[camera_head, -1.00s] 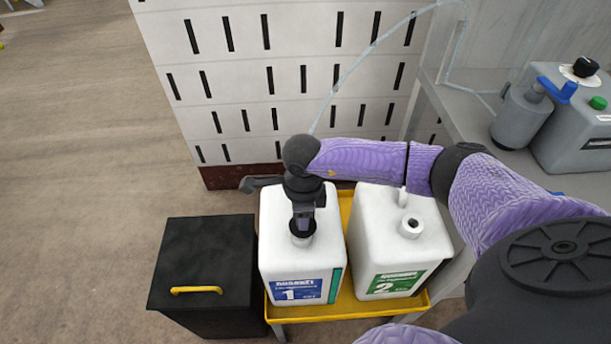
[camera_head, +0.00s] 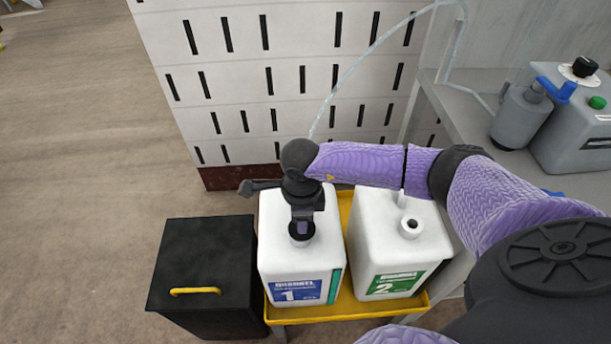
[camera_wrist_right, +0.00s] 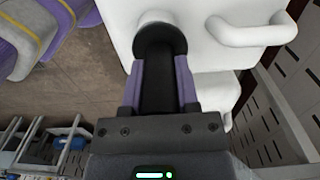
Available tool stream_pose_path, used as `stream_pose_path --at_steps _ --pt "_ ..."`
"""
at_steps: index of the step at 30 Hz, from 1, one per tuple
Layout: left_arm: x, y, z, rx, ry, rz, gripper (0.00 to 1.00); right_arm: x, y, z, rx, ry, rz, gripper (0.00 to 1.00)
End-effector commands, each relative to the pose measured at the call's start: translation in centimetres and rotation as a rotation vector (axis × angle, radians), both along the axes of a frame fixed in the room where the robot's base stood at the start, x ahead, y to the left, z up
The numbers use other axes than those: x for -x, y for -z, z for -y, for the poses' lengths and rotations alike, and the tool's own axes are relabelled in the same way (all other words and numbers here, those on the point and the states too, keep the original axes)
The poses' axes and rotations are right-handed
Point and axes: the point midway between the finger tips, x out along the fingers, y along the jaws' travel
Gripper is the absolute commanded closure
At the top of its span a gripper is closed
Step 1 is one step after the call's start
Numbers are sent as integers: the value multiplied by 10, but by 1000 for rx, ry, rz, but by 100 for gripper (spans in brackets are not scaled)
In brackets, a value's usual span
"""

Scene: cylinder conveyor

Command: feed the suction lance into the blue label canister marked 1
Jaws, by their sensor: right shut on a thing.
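The white canister marked 1 with a blue label (camera_head: 297,289) stands on the left of the yellow tray (camera_head: 350,309). My right gripper (camera_head: 302,226) is over its neck, pointing down. In the right wrist view, the jaws (camera_wrist_right: 163,85) are shut on the black head of the suction lance (camera_wrist_right: 157,75). The round black flange of the head is at the canister's white neck (camera_wrist_right: 155,20); I cannot tell whether it touches the rim. The lance's tube below the flange is not visible. A pale hose (camera_head: 345,75) rises from behind my wrist. My left gripper is not in view.
A canister with a green label marked 2 (camera_head: 390,283) stands close on the right, its neck open. A black box with a yellow handle (camera_head: 205,255) stands left. A slotted white wall (camera_head: 230,90) is behind. A grey bench (camera_head: 465,125) with a pump is right.

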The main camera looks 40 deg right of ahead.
Motion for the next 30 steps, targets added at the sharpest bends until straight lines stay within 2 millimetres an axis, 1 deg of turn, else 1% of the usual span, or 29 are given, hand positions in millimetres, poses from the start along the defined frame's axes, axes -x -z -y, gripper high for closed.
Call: stream_pose_path --at_steps 1,9,10,11,12,14,15,16,22,25,28,30 --pt "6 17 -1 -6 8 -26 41 1 19 0 0 0 -7 100" --pt "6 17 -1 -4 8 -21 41 1 19 0 -1 0 -7 100" --pt "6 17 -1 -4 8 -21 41 1 19 0 -1 0 -7 59" --pt "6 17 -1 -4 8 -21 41 1 19 0 -1 0 -7 53" --pt "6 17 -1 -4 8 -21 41 1 19 0 -1 0 -7 44" --pt "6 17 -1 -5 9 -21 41 1 19 0 -1 0 -7 31" --pt "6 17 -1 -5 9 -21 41 1 19 0 -1 0 -7 23" --pt "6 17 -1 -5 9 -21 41 1 19 0 -1 0 -7 20" --pt "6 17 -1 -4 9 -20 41 1 19 0 0 0 -7 20" --pt "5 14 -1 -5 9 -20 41 1 16 0 -1 1 -7 20" --pt "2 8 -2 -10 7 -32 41 -1 4 3 -1 3 -4 20" --pt "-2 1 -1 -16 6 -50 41 -2 -9 5 -2 6 -3 20"
